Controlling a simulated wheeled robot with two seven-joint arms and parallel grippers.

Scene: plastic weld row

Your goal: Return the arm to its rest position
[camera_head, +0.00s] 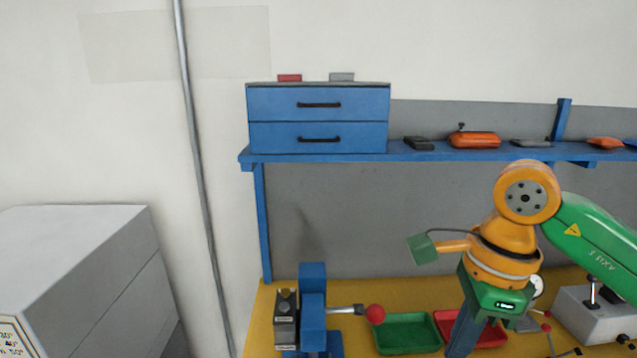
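My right arm (600,231) comes in from the right edge, green with an orange wrist (513,238). It is bent, with the wrist hanging over the workbench. A green housing (495,298) with a small lit display sits at its lower end. A dark blue part (462,332) shows below it, in front of a red tray; I cannot make out two fingertips or whether they are apart. No held object is visible. My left gripper and arm are not in view.
The yellow bench (270,300) holds a blue lever press (313,300) with a red knob (375,314), a green tray (408,333), a red tray (488,336) and a grey control box (590,312). A blue shelf (430,155) with drawers (318,118) runs behind. A grey cabinet (85,265) stands left.

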